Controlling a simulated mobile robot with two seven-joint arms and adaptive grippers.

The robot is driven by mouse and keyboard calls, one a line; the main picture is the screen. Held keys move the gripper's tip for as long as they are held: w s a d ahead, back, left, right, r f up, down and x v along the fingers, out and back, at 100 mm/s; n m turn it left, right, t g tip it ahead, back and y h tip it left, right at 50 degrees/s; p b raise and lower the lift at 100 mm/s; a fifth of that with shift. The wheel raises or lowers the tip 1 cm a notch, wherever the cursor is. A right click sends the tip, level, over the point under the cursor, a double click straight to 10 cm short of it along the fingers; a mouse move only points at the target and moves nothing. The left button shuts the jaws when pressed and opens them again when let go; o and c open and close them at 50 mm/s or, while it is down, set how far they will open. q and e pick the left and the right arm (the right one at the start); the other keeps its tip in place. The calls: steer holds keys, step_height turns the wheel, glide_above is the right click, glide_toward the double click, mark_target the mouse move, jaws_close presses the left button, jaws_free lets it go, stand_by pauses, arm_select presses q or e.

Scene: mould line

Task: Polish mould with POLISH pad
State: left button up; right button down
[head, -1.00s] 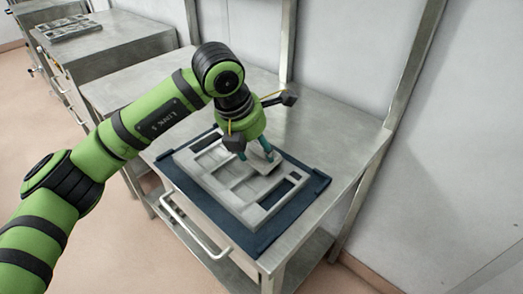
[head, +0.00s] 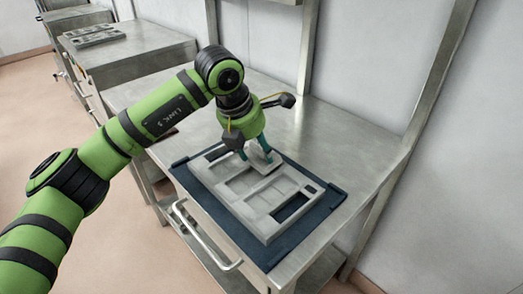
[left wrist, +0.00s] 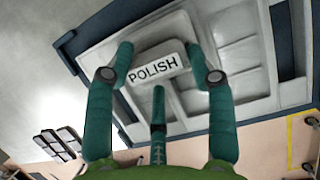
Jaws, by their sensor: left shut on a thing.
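The mould (head: 275,205) is a grey plate with several rectangular recesses, lying on a dark blue mat (head: 328,207) on the metal table. The left wrist view shows the mould (left wrist: 235,60) close up. My left gripper (head: 254,158) is over the far part of the mould, shut on the POLISH pad (head: 266,168). In the left wrist view the pad (left wrist: 158,65) is a pale block with dark POLISH lettering between the teal fingers (left wrist: 160,62). The pad is at the mould's surface; whether it touches cannot be told. My right gripper is not in view.
The metal table (head: 330,140) has clear top behind and right of the mat. A drawer handle (head: 205,240) juts from its front. Metal posts (head: 425,100) stand at the wall. Another table (head: 135,55) at the back left bears a grey mould-like plate (head: 93,36).

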arm_select(q)
steer(key=shift+w+a, duration=0.35)
steer(key=shift+a, duration=0.25)
jaws_close()
steer(key=shift+w+a, duration=0.95)
steer(key=shift+s+d+f, duration=0.15)
steer(key=shift+s+d, duration=0.25)
steer(key=shift+s+d+b, duration=0.35)
steer(key=shift+s+d, duration=0.35)
steer(key=shift+d, duration=0.05)
steer(key=shift+s+d, duration=0.45)
steer(key=shift+s+d+r+b, duration=0.25)
steer(key=shift+s+d+b, duration=0.3)
steer(key=shift+s+d, duration=0.3)
steer(key=shift+s+d+r+b, duration=0.2)
steer(key=shift+s+d+b, duration=0.3)
steer(key=shift+s+d, duration=0.3)
